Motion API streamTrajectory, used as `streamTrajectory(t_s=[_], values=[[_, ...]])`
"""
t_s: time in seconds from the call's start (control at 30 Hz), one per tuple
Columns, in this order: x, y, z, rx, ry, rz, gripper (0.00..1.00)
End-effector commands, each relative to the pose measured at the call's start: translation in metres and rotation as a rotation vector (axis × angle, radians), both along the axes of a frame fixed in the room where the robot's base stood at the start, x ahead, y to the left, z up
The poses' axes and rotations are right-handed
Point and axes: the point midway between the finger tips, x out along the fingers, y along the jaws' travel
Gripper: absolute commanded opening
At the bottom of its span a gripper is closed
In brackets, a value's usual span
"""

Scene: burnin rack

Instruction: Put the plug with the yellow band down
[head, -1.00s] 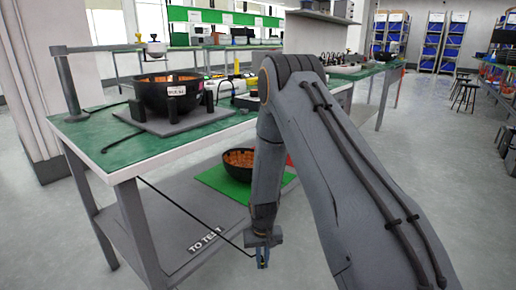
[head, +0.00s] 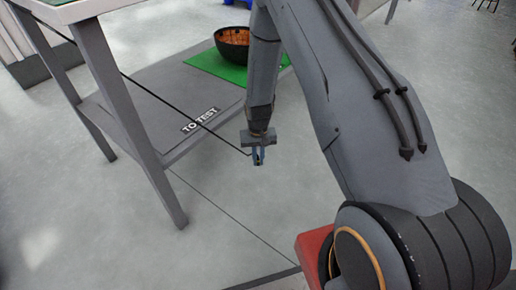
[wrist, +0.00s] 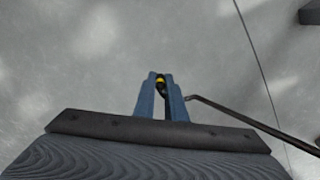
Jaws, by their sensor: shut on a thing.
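My gripper (head: 258,158) hangs low in the head view, in front of the bench's lower shelf and over open floor. In the wrist view its two blue fingers (wrist: 163,98) are shut on the plug with the yellow band (wrist: 160,83). The yellow band shows between the fingertips, with dark parts around it. A black cable (head: 212,129) runs from the gripper up and left to the bench in the head view. The cable also shows in the wrist view (wrist: 235,114), leaving to the right. The plug itself is too small to make out in the head view.
The grey lower shelf (head: 160,95) bears a "TO TEST" label (head: 199,118). A black bowl with orange contents (head: 232,43) stands on a green mat (head: 205,63) at its back. A bench leg (head: 130,120) stands left of the gripper. The floor (head: 110,235) below is clear.

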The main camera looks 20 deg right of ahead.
Motion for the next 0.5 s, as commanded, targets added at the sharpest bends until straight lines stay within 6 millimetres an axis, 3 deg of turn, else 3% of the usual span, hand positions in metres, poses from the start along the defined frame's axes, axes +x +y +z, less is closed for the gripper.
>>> streamTrajectory(t_s=[0.2, 0.5], values=[[0.000, 0.000, -0.038, 0.000, 0.002, 0.000, 0.00], [0.000, 0.000, -0.070, 0.000, 0.002, 0.000, 0.00]])
